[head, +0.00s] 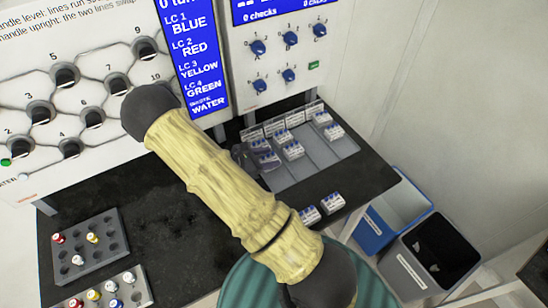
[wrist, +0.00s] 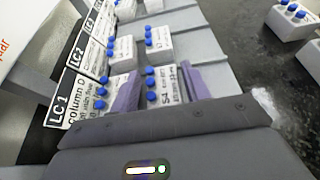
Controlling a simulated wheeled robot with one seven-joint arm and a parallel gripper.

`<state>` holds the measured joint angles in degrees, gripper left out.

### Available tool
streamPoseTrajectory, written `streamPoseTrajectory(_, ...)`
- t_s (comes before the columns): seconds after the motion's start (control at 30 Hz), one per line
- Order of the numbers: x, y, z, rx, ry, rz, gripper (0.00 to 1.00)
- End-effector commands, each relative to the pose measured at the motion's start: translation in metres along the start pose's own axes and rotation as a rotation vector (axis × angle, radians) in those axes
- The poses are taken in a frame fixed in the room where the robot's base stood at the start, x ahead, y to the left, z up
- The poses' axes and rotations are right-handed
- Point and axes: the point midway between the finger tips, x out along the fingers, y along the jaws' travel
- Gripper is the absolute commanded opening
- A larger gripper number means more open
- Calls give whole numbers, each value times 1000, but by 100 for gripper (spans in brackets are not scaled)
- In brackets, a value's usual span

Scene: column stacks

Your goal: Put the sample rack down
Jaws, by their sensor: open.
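A white sample rack (wrist: 163,90) with blue caps and a label that seems to start with "S4" stands upright between my gripper's fingers in the wrist view. My gripper (wrist: 161,75) is open, with one purple finger on each side of this rack; I cannot tell whether either finger touches it. The rack appears to rest on the grey laned tray (head: 318,148), in the lane nearest the LC 1 label (wrist: 62,108). In the head view my gripper (head: 246,157) is at the tray's left end, partly hidden by my arm.
Other capped racks stand close by, one beside the held position (wrist: 122,60) and several along the label row. Two loose racks (head: 332,202) sit on the black bench in front. Vial blocks (head: 88,247) stand at left, bins (head: 433,250) at right. The tray's right lanes have bare room.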

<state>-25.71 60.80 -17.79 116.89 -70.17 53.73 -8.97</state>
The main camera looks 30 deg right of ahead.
Motion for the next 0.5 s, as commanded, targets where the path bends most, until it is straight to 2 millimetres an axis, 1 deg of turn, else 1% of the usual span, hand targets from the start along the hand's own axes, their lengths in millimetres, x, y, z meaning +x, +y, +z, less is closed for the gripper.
streamPoseTrajectory(0.03,-10,1,-3,2,2,5,47)
streamPoseTrajectory(0.1,-25,1,-3,2,3,5,47)
streamPoseTrajectory(0.3,-64,1,-2,1,2,4,47)
streamPoseTrajectory(0.4,-78,0,-2,0,2,2,47)
streamPoseTrajectory(0.5,-87,0,-1,1,2,2,47)
